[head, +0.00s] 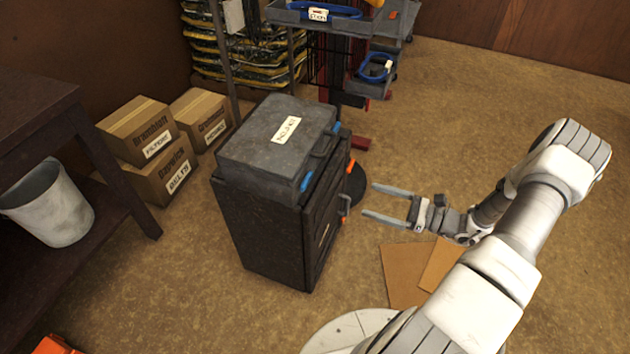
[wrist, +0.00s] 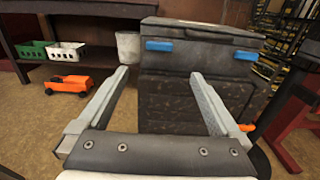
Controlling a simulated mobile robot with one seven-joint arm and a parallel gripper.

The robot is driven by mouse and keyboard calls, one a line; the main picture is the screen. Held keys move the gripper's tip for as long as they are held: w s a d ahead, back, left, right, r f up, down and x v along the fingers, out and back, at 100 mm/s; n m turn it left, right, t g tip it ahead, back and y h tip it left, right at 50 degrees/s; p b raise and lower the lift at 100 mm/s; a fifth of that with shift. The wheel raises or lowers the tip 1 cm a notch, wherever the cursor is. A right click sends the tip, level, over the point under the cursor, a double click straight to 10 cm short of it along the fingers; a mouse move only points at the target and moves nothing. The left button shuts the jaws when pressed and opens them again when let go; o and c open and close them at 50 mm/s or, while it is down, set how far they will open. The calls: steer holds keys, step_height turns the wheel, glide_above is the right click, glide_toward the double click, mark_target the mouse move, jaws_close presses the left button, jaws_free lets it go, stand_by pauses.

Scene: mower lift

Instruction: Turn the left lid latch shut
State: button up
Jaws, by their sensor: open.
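A dark grey case (head: 262,228) stands on the floor, its lid (head: 265,140) down on top. The left lid latch (head: 306,182) is a blue piece at the lid's front edge; it also shows in the wrist view (wrist: 160,45), lying about level. The right lid latch (head: 336,128) is also blue, and it shows at the right in the wrist view (wrist: 248,57). My gripper (head: 370,201) is open and empty, its fingers pointing at the case front. In the wrist view its fingertips (wrist: 160,74) are below the left latch, apart from it.
Cardboard boxes (head: 158,175) sit behind the case. A dark bench (head: 95,160) with a white bucket (head: 48,203) is at left. Brown sheets (head: 402,270) lie on the floor. Floor right of the case is mostly clear.

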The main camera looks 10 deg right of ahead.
mark_target(309, 181)
steer(key=b+x, duration=0.2)
steer(key=x, duration=1.5)
steer(key=shift+a, duration=0.1)
steer(key=c, duration=1.1)
steer(key=shift+c, duration=0.2)
